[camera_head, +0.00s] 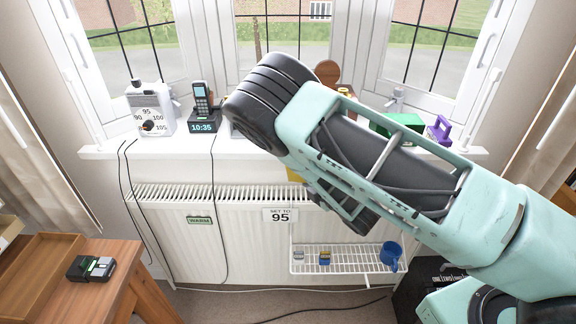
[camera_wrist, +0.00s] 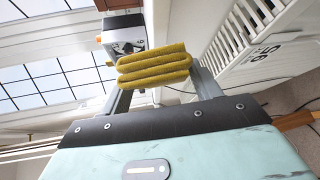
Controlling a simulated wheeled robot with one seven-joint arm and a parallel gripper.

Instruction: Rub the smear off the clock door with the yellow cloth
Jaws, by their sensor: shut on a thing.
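The yellow cloth (camera_wrist: 154,66) is a folded, ribbed pad in the wrist view. My gripper (camera_wrist: 156,72) is shut on it, with a finger on either side. In the head view only a small yellow patch (camera_head: 295,175) of the cloth shows below my arm, in front of the sill, and my arm hides most of the gripper. A round-topped brown wooden thing (camera_head: 327,71) stands on the sill behind my arm. It may be the clock, but its lower part is hidden. I can make out neither a clock door nor a smear.
The sill holds a white dial device (camera_head: 150,110), a phone in a dock (camera_head: 203,108) reading 10:35, a green box (camera_head: 399,124) and a purple object (camera_head: 440,130). Below are a radiator (camera_head: 190,205) and a wire shelf (camera_head: 340,262) with a blue mug (camera_head: 391,255). A wooden table (camera_head: 110,285) stands left.

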